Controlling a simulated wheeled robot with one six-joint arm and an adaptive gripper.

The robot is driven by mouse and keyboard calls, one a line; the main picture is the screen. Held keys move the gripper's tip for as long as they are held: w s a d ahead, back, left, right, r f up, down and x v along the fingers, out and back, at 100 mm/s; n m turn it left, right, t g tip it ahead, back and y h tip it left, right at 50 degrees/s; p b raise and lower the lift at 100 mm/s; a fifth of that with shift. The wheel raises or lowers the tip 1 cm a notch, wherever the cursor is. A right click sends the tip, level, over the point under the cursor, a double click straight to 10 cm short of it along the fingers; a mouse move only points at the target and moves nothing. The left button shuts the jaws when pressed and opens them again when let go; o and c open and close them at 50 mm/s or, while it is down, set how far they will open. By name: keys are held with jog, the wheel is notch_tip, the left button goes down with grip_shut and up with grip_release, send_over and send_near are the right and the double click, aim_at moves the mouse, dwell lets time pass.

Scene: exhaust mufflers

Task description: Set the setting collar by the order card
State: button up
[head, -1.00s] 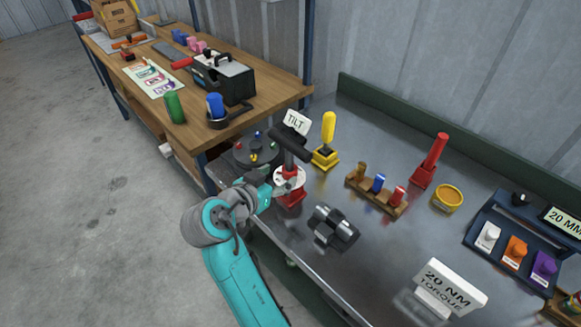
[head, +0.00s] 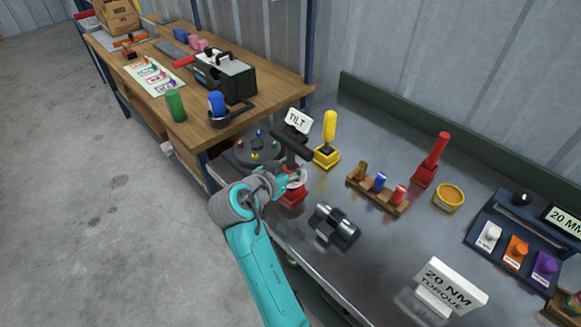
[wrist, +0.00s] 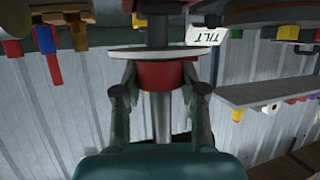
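A tilt stand with a black T-handle (head: 292,146) stands at the left end of the metal bench, by the TILT sign (head: 298,120). Its red base (head: 292,198) shows below my gripper. In the upside-down wrist view, a red collar (wrist: 160,76) sits on the grey post (wrist: 162,115) against a white disc (wrist: 152,53). My gripper (wrist: 160,78) has one finger on each side of the red collar, apparently touching it. My gripper (head: 294,180) partly hides disc and collar in the head view. A card with coloured pictures (head: 153,77) lies on the wooden bench; its details are too small to read.
A dark round plate with coloured knobs (head: 256,152) stands left of the stand. A yellow-handled tool (head: 328,140), a metal roller block (head: 334,226), a wooden peg rack (head: 377,193) and a 20 NM TORQUE sign (head: 447,287) stand to the right. The bench front is mostly clear.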

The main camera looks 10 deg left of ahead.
jog(key=shift+c, duration=0.8)
jog(key=shift+n+y, duration=0.3)
jog(key=shift+y, duration=0.1)
jog(key=shift+d+n+t+y, duration=0.15)
jog(key=shift+n+t+y, duration=0.25)
jog(key=shift+n+y, duration=0.55)
jog(key=n+y, duration=0.5)
jog(key=y, duration=0.1)
jog(key=shift+n+g+y, duration=0.25)
jog(key=shift+g+y, duration=0.05)
jog(key=shift+y, duration=0.05)
